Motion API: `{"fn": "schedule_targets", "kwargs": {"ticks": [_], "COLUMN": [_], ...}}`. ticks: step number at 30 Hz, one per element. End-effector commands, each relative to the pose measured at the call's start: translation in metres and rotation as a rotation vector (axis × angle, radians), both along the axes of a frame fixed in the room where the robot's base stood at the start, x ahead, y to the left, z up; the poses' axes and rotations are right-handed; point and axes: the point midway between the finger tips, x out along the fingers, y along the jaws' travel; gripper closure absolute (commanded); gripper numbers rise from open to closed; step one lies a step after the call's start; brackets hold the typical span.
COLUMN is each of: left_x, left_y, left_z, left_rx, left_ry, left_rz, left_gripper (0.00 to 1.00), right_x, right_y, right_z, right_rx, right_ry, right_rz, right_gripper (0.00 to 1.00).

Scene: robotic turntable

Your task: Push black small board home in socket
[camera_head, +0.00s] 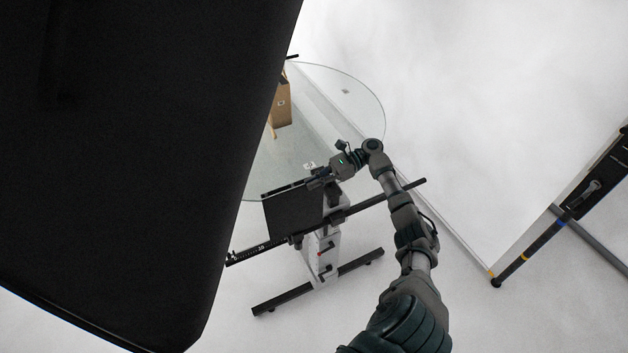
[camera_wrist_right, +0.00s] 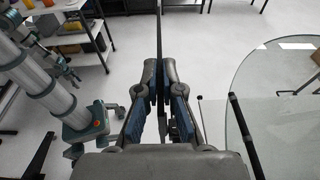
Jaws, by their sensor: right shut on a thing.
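The small black board (camera_head: 293,210) shows in the head view beside the near edge of the round glass turntable top, in front of the stand. My right gripper (camera_head: 316,182) is at the board's upper right edge. In the right wrist view the gripper (camera_wrist_right: 161,75) is shut on the board (camera_wrist_right: 159,35), which shows edge-on as a thin dark upright strip between the fingers. I cannot make out the socket or whether the board touches it. My left gripper is in neither view.
The glass turntable top (camera_head: 345,92) carries a cardboard box (camera_head: 282,105). Its stand (camera_head: 321,258) has a long black rail (camera_head: 378,199) across it. A large black surface (camera_head: 120,150) hides the left of the head view.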

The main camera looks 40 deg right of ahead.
Motion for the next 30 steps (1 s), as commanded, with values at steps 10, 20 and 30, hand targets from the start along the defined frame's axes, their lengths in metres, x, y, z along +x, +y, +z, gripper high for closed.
{"fn": "schedule_targets", "kwargs": {"ticks": [10,20,30], "left_x": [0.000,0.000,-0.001], "left_y": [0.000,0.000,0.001], "left_z": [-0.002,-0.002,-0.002], "left_rx": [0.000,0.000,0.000], "left_ry": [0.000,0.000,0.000], "left_rz": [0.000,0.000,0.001], "left_gripper": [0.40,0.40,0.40], "right_x": [0.000,0.000,-0.009], "right_y": [0.000,0.000,-0.034], "right_z": [-0.009,-0.008,-0.001], "right_rx": [0.001,0.001,0.002], "right_ry": [0.001,0.000,-0.002], "right_rz": [0.000,0.000,-0.005], "right_gripper": [1.00,0.65,0.65]}}
